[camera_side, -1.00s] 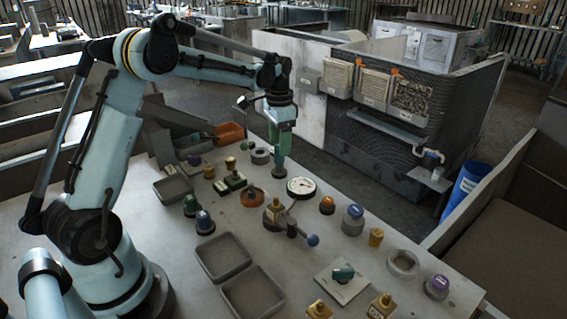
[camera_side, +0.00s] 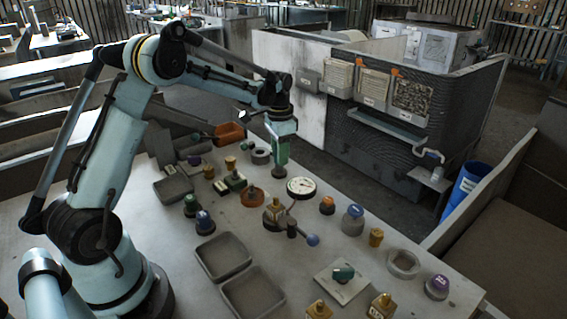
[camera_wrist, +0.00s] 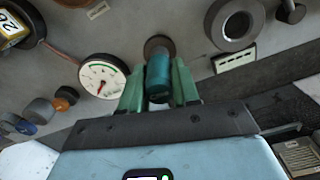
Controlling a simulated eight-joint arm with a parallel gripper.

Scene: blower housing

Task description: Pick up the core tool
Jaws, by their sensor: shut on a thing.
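The core tool (camera_wrist: 158,72) appears to be the teal cylinder with a dark round base, upright between my fingers in the wrist view. In the side view its dark base (camera_side: 279,173) shows just below my gripper, at table level. My gripper (camera_wrist: 158,88) has its two green fingers shut on the teal cylinder, one on each side. In the side view my gripper (camera_side: 281,156) points straight down over the table. The fingers hide most of the tool there, and I cannot tell whether its base touches the table.
A round white dial gauge (camera_side: 301,187) stands close to the gripper. A grey ring (camera_side: 260,156) and an orange bin (camera_side: 230,133) lie toward the back. A brass block with a blue-knobbed lever (camera_side: 312,240) is in front. Grey trays (camera_side: 222,257) and several coloured knobs fill the table.

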